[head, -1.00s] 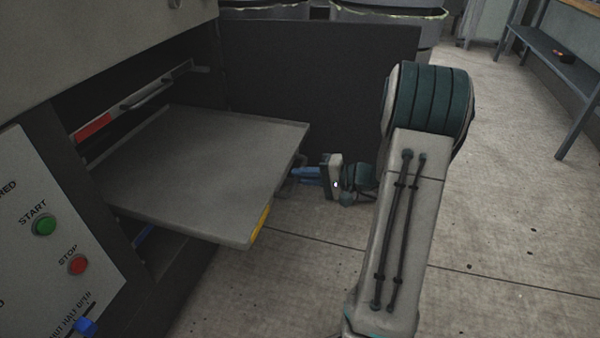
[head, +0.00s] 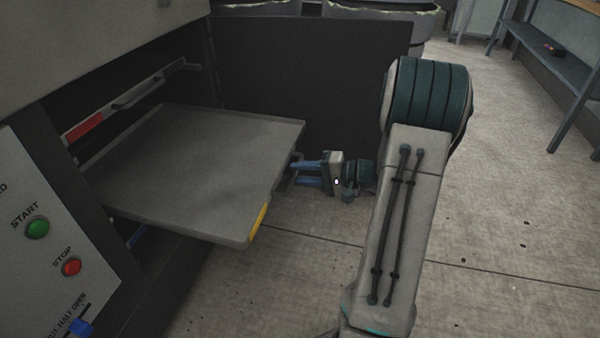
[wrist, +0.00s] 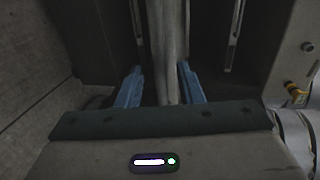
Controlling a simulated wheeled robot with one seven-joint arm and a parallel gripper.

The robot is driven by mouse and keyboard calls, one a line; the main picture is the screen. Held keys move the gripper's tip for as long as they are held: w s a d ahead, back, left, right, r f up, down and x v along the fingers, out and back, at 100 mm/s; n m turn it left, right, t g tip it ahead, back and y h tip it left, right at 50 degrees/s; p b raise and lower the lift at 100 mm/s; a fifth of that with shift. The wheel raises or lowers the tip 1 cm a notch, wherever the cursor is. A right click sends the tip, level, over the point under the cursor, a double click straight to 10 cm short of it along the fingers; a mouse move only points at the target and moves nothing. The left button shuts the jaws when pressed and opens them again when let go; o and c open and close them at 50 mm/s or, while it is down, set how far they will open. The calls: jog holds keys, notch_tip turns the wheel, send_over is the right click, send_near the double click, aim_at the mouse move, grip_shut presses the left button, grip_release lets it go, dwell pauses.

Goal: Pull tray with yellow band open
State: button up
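The tray with the yellow band (head: 190,175) is a flat grey tray that sticks well out of the dark cabinet in the head view. Its yellow band (head: 258,222) is on the near part of its front edge. My gripper (head: 307,172) is just in front of that edge, near the tray's handle, which is mostly hidden. In the wrist view, the blue fingers (wrist: 160,88) stand apart, with a grey bar-like part (wrist: 167,45) between them. Gaps show on both sides of it, so the gripper looks open. Contact is not visible.
A tray with a red band (head: 84,130) and a bar handle sits higher in the cabinet. A control panel (head: 60,220) with green and red buttons is at the left. A dark panel (head: 310,85) stands behind. A bench (head: 545,55) is at the right; the floor between is clear.

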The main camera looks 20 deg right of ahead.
jog(key=p+v, duration=0.3)
jog(key=v, duration=1)
jog(key=s+a+r+n+g+h+p, duration=0.25)
jog(key=a+r+g+p, duration=0.25)
jog(key=a+r+p, duration=0.4)
jog(key=s+a+r+n+g+h+p, duration=0.1)
jog(key=s+a+r+n+g+p, duration=0.2)
jog(key=a+r+p, duration=0.7)
jog(key=s+a+r+n+h+p, duration=0.1)
jog(key=s+a+r+h+p, duration=0.1)
jog(key=s+r+h+p, duration=0.2)
jog(key=s+a+r+n+h+p, duration=0.1)
jog(key=s+a+r+h+p, duration=0.1)
jog(key=r+p, duration=0.9)
notch_tip(320, 180, up, 7)
jog(key=shift+s+r+t+h, duration=0.1)
jog(key=shift+s+t+h, duration=0.3)
jog(key=shift+s+h, duration=0.7)
jog(key=shift+w, duration=0.2)
